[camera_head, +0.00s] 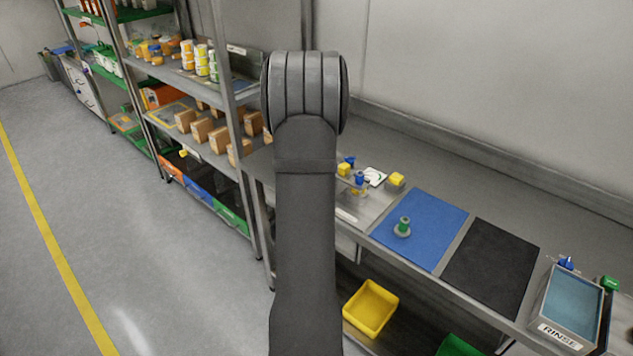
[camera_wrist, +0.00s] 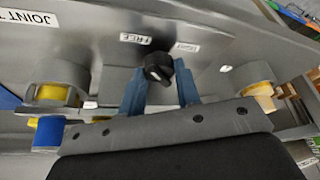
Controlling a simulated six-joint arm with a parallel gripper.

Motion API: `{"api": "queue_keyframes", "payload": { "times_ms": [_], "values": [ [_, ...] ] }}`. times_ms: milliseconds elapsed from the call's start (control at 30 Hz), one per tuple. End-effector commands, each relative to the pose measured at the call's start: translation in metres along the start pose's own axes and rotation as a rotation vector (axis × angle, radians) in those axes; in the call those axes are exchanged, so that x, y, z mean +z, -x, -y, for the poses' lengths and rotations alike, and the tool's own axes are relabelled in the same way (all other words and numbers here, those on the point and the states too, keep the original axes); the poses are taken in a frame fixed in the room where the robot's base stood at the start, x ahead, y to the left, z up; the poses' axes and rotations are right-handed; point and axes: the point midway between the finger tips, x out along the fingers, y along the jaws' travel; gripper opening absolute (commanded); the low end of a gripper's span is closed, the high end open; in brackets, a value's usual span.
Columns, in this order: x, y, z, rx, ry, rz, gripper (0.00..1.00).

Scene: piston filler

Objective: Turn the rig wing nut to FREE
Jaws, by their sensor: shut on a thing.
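The wing nut (camera_wrist: 157,68) is a black knob on a grey metal panel in the wrist view. A white FREE label (camera_wrist: 135,38), upside down here, sits above and left of it. A second white label (camera_wrist: 187,47), too small to read surely, sits above and right. My gripper (camera_wrist: 160,80) has its two blue fingers on either side of the knob and is shut on it. A small light mark shows on the knob's lower right, but I cannot tell exactly which way it points. In the head view my arm hides the gripper and wing nut.
A black mat (camera_head: 492,265) and RINSE tray (camera_head: 570,300) lie farther right.

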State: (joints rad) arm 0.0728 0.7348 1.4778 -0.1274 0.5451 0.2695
Motion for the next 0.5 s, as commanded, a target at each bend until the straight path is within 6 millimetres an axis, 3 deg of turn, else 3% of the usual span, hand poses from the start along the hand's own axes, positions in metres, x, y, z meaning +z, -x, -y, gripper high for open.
{"api": "queue_keyframes", "payload": {
  "times_ms": [200, 233, 300, 500],
  "values": [
    [0.0002, 0.0002, 0.0, 0.001, 0.001, 0.001, 0.07],
    [0.0002, 0.0002, 0.0, 0.001, 0.001, 0.001, 0.36],
    [0.0001, 0.0002, -0.0001, 0.001, 0.001, 0.0, 0.49],
    [-0.0001, 0.0, -0.0009, 0.001, -0.001, 0.0, 0.52]
  ]
}}
